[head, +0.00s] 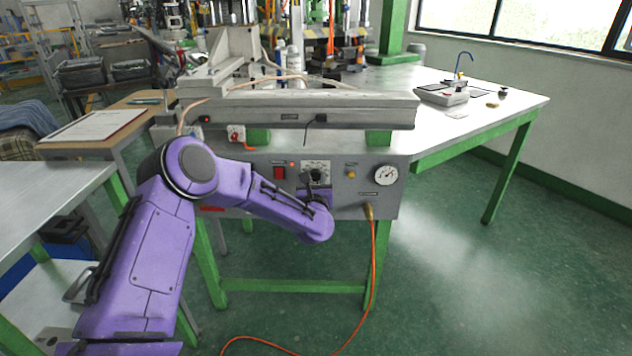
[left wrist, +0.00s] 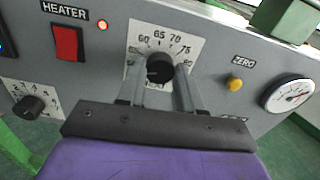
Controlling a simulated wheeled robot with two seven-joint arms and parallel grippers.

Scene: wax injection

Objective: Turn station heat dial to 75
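The heat dial (left wrist: 159,68) is a black round knob on a white scale plate (left wrist: 167,42), with 60, 65, 70, 75 and 80 readable. Its pointer setting is too small to tell for sure. In the head view the dial (head: 316,175) sits on the grey station front panel (head: 345,206). My left gripper (left wrist: 158,84) is in front of the panel, with one finger on each side of the knob's lower part. The fingers look apart, with a gap on the knob's left side. The gripper (head: 316,188) is partly hidden by my wrist in the head view. My right gripper is not in view.
A red heater switch (left wrist: 67,42) with a lit red lamp (left wrist: 102,25) is left of the dial. Right of it are a yellow zero button (left wrist: 235,84) and a gauge (left wrist: 289,94). A smaller knob (left wrist: 28,106) is at lower left. An orange hose (head: 373,260) hangs below the panel.

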